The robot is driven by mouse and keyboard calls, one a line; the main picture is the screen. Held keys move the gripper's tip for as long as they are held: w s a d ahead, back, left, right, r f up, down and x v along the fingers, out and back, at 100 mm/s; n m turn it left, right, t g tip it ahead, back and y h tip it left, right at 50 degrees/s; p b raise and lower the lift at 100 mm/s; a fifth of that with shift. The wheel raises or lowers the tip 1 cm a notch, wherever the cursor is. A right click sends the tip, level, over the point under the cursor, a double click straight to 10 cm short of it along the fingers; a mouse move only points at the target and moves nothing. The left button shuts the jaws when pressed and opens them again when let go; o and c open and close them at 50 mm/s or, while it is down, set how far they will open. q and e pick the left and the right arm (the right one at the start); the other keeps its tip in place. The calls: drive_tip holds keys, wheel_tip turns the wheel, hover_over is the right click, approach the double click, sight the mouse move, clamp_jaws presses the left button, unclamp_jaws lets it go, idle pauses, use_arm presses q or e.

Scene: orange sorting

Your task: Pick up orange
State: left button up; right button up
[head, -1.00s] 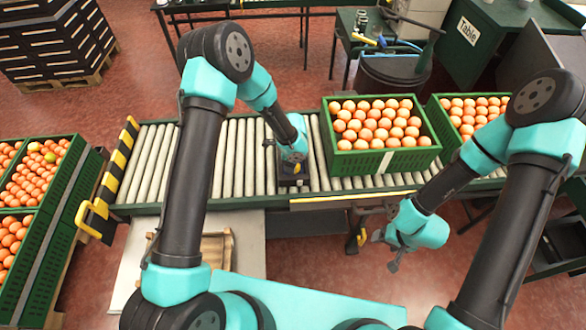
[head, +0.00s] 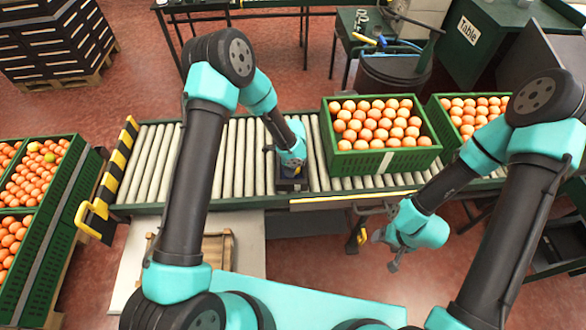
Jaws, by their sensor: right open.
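Many oranges (head: 372,124) fill a green crate (head: 385,160) on the roller conveyor, right of centre. A second green crate of oranges (head: 470,110) stands to its right. My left gripper (head: 291,183) is low over the conveyor, just left of the first crate; its fingers are too dark and small to read. My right gripper (head: 386,250) is open and empty, in front of the conveyor and below the first crate in the picture. No orange is visible in the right gripper.
The roller conveyor (head: 233,160) has bare rollers left of the crate. A yellow-black striped barrier (head: 107,186) stands at its left end. More crates with oranges (head: 35,180) stand at far left. A wooden tray (head: 215,250) lies on a pale surface in front.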

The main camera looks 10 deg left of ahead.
use_arm(q)
drive_tip(key=shift+r, duration=0.1)
drive_tip(key=shift+r, duration=1.75)
drive_tip(key=s+d+r, duration=0.1)
drive_tip(key=s+d, duration=0.2)
drive_tip(key=s, duration=1.2)
drive_tip(key=shift+s+r, duration=0.15)
drive_tip(key=shift+s, duration=0.2)
drive_tip(key=shift+w+d, duration=0.1)
drive_tip(key=w+a+n, duration=0.1)
drive_tip(key=w, duration=0.2)
drive_tip(key=w+a+r+n, duration=0.1)
drive_tip(key=w, duration=0.2)
drive_tip(key=w+a+n, duration=0.1)
drive_tip(key=w, duration=0.2)
drive_tip(key=shift+w+a+r+n, duration=0.25)
drive_tip(key=shift+a+n, duration=0.15)
drive_tip(key=w+a+r+n, duration=0.4)
drive_tip(key=w+r+n, duration=0.2)
drive_tip(key=w, duration=0.2)
drive_tip(key=w+a+r+n, duration=0.4)
drive_tip(key=w+r+n, duration=0.2)
drive_tip(key=w+n, duration=0.1)
drive_tip(key=shift+w+r, duration=0.3)
drive_tip(key=shift+w, duration=0.35)
drive_tip(key=shift+a, duration=0.1)
